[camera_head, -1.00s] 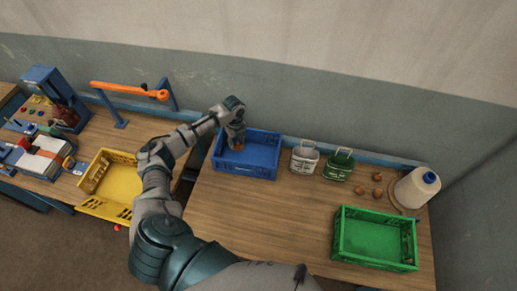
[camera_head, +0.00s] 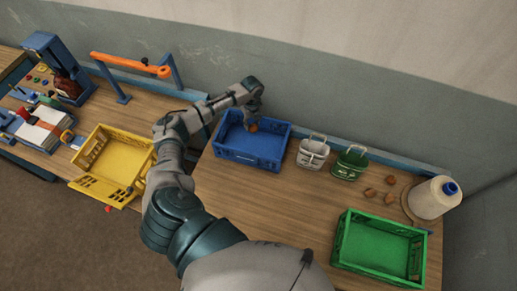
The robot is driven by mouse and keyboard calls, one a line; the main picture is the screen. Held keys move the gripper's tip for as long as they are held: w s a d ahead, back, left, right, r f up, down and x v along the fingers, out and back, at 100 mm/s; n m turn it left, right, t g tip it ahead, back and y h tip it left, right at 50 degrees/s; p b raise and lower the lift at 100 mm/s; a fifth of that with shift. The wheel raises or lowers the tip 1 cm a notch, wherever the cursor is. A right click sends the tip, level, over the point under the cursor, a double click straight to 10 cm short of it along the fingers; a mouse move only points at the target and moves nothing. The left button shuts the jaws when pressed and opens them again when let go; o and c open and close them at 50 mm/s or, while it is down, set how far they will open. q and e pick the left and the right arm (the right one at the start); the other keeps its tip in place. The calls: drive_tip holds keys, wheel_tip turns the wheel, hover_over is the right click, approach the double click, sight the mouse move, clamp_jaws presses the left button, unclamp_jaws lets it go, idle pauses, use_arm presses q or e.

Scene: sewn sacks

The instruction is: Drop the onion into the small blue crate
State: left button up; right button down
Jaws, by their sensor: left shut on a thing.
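The small blue crate (camera_head: 246,158) stands at the back left of the wooden table. My left gripper (camera_head: 252,121) is over the crate's back part, pointing down. It is shut on the onion (camera_head: 253,127), a small orange-brown ball at its fingertips. The onion shows against the inside of the crate; whether it touches the crate floor I cannot tell. My right gripper is not in view.
A white basket (camera_head: 312,153) and a green basket (camera_head: 349,163) stand right of the crate. Several brown onions (camera_head: 390,198) lie near a white jug (camera_head: 433,198). A green crate (camera_head: 379,246) is at the front right. A yellow crate (camera_head: 117,160) stands on the left. The table's middle is clear.

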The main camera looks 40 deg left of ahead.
use_arm(q)
drive_tip(key=shift+a+f, duration=0.1)
drive_tip(key=shift+f, duration=0.25)
drive_tip(key=shift+a, duration=0.1)
drive_tip(key=shift+s+a+r, duration=0.1)
drive_tip(key=shift+a, duration=0.15)
drive_tip(key=o, duration=0.9)
drive_tip(key=shift+o, duration=1)
drive_tip(key=shift+d, duration=0.2)
drive_tip(key=shift+r, duration=0.25)
wheel_tip(320, 180, up, 11)
drive_tip(key=shift+w+r, duration=0.15)
drive_tip(key=shift+w, duration=0.15)
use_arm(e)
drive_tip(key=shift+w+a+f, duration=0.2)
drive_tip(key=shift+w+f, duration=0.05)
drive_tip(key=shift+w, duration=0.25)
